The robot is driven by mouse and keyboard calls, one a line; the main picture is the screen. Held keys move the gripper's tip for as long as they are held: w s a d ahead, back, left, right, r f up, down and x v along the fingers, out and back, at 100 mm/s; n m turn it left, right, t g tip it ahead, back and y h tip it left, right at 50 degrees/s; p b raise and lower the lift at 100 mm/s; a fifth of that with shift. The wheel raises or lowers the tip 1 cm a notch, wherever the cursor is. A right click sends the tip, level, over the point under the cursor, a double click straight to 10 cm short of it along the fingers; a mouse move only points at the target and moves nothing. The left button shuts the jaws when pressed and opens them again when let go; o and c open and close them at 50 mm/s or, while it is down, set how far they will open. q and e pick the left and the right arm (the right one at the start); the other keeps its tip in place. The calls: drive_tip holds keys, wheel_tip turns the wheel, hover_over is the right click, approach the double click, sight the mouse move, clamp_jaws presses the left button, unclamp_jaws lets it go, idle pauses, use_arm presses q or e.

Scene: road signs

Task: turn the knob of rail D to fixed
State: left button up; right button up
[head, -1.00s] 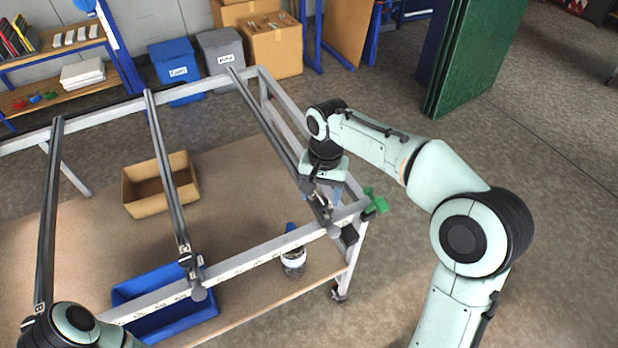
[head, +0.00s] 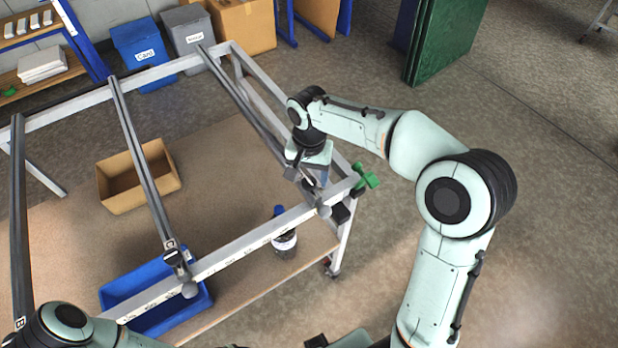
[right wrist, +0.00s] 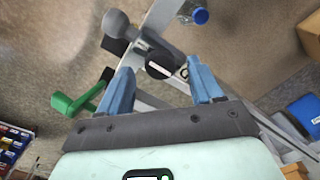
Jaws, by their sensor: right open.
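Rail D (head: 250,108) is the rightmost grey crossbar of the frame. At its front end is a dark round knob with a white line (right wrist: 160,66), seen in the right wrist view. A letter tag beside it is partly cut off by a finger. A grey ball-ended piece (head: 323,211) sticks out past the front bar; it also shows in the wrist view (right wrist: 116,23). My right gripper (right wrist: 160,86) is open, its blue fingers on either side of the knob's near side; I cannot tell whether they touch it. In the head view my right gripper (head: 312,178) hides the knob. My left gripper is out of view.
Rail C (head: 140,160) and rail B (head: 19,220) lie to the left. A green handle (head: 366,175) sits at the frame's right corner. Below are a bottle (head: 284,243), a blue bin (head: 195,303) and a cardboard box (head: 115,190).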

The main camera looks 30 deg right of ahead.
drive_tip(key=shift+f, duration=0.75)
drive_tip(key=c, duration=1.1)
drive_tip(key=shift+o, duration=0.2)
